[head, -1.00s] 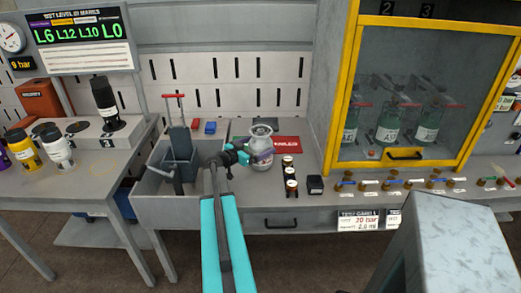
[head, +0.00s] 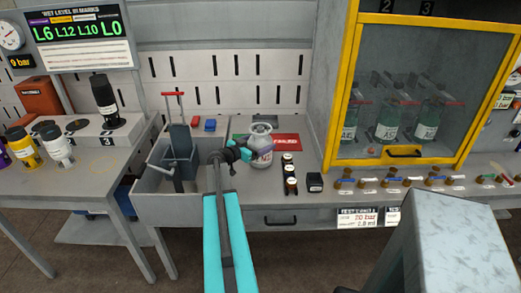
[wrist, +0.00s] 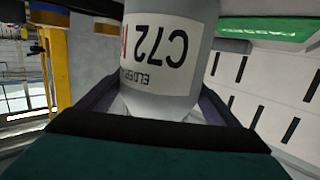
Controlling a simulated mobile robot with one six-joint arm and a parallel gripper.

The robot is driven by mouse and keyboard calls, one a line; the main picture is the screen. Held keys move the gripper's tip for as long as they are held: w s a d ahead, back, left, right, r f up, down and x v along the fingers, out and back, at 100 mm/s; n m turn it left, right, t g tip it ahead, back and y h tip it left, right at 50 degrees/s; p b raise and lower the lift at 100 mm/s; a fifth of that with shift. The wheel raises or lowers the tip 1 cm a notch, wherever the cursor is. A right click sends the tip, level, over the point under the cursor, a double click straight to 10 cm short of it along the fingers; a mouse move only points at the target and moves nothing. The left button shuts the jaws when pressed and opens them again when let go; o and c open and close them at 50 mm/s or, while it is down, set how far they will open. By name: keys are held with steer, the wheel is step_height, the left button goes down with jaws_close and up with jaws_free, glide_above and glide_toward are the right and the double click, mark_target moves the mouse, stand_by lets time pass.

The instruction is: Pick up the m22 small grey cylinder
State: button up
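A small grey cylinder (head: 261,136) with a rounded collar at its top stands upright on the workbench, right of the sink. My gripper (head: 256,152) reaches it from the left, with one purple finger across its front. In the wrist view the cylinder (wrist: 165,85) fills the space between the two fingers (wrist: 160,108). Its white label reads C72 upside down; I see no m22 mark on the part that shows. The fingers lie close along both sides, but I cannot tell whether they press on it.
A grey sink (head: 150,205) with a pump-like device (head: 181,145) is on the left. Several small dark jars (head: 290,172) and a black box (head: 315,183) stand close on the right. A yellow-framed cabinet (head: 333,105) rises farther right. A red mat (head: 287,139) lies behind.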

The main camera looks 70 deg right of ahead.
steer(key=shift+d+r, duration=0.1)
steer(key=c, duration=1)
steer(key=shift+o, duration=0.2)
steer(key=shift+r, duration=0.1)
steer(key=s+a+r+b, duration=0.1)
steer(key=a+r+b, duration=0.1)
steer(key=a, duration=0.6)
steer(key=s+a+r+b, duration=0.2)
steer(key=a+b, duration=0.2)
steer(key=a, duration=0.3)
steer(key=shift+a+r, duration=0.35)
steer(key=shift+r, duration=0.05)
